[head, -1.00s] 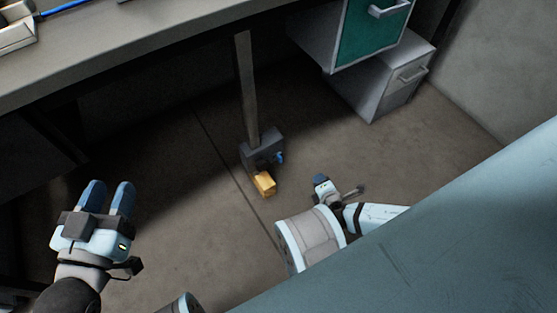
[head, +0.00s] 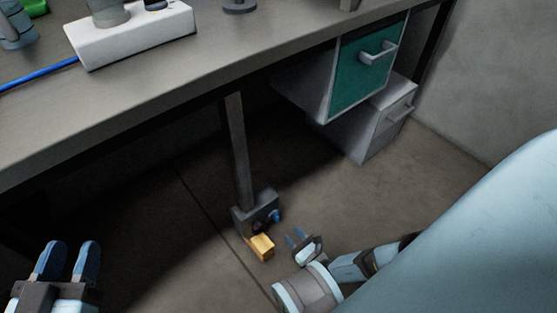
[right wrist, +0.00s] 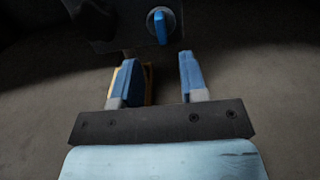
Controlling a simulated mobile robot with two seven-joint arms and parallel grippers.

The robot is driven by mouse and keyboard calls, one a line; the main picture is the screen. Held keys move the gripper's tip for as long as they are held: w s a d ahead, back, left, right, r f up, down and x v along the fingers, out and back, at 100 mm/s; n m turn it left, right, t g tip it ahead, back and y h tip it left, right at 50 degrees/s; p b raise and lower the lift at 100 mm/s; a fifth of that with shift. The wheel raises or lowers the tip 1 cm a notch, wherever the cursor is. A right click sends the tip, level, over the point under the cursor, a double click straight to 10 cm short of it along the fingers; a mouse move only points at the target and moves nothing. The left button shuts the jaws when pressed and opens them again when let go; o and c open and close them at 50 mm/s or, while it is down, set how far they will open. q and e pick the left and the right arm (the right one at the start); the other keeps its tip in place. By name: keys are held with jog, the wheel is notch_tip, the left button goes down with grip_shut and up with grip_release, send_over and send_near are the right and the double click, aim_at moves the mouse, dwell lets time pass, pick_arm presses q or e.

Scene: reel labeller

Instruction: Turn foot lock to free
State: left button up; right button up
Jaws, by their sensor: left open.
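The foot lock is a blue knob (head: 277,215) on a dark box (head: 252,212) at the foot of a post under the bench. In the right wrist view the knob (right wrist: 160,26) shows on a round grey plate, its blue bar close to upright. A yellow pedal (head: 261,247) sticks out below the box. My right gripper (head: 296,239) is low near the floor, just right of the pedal, pointing at the box. In the right wrist view its fingers (right wrist: 157,75) are apart with nothing between them, short of the knob. My left gripper (head: 67,262) is open and empty at the lower left.
The bench top (head: 200,75) overhangs the post (head: 238,150). The floor (head: 350,200) around the box looks clear.

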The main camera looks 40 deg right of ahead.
aim_at(278, 220)
pick_arm(q)
jog(key=shift+w+a+r+m+t+b, duration=0.1)
jog(key=shift+w+a+m+t+b, duration=0.3)
jog(key=shift+m+b, duration=0.4)
pick_arm(e)
jog(key=w, duration=0.8)
jog(key=shift+w+a, duration=0.15)
jog(key=shift+a, duration=0.15)
pick_arm(q)
jog(key=shift+d, duration=0.1)
pick_arm(e)
grip_shut()
